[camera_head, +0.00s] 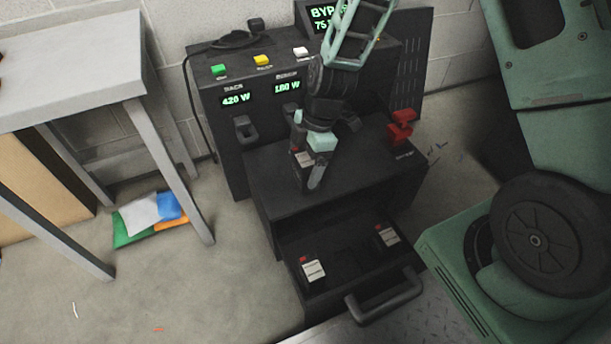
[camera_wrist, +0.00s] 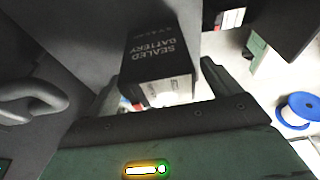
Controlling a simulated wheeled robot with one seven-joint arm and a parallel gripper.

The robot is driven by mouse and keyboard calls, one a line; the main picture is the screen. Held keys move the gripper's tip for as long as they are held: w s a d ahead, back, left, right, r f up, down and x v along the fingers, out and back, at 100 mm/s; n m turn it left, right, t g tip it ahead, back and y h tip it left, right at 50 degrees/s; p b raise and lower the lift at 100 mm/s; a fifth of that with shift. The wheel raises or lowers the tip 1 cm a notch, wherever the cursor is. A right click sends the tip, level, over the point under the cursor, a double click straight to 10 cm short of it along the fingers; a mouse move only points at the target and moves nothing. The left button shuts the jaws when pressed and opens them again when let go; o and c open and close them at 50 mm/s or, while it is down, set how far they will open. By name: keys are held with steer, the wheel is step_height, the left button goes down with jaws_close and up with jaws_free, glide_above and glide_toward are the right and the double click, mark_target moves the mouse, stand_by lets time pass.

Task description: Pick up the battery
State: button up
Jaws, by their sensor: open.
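A dark battery (camera_head: 303,158) with a pale label and a bit of red stands on the top of the black cabinet, partly hidden by my gripper (camera_head: 309,168). In the wrist view the battery (camera_wrist: 160,50) reads "SEALED BATTERY", and its pale side faces me. My gripper (camera_wrist: 160,86) is open, with one finger to the left of the battery and one to the right. I cannot tell whether either finger touches it. Two more batteries, one at the left (camera_head: 312,271) and one at the right (camera_head: 387,237), sit in the open drawer (camera_head: 340,262).
The black cabinet (camera_head: 225,120) has lit displays, coloured buttons and a red part (camera_head: 401,128) at its right. A grey table (camera_head: 70,65) stands left. A green wheeled machine (camera_head: 470,265) stands close on the right. The drawer handle (camera_head: 385,297) juts forward. A blue spool (camera_wrist: 297,111) shows in the wrist view.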

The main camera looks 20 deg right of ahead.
steer(key=shift+a+f, duration=0.1)
steer(key=shift+f, duration=0.25)
steer(key=c, duration=1.6)
steer(key=shift+r, duration=0.15)
steer(key=shift+c, duration=0.2)
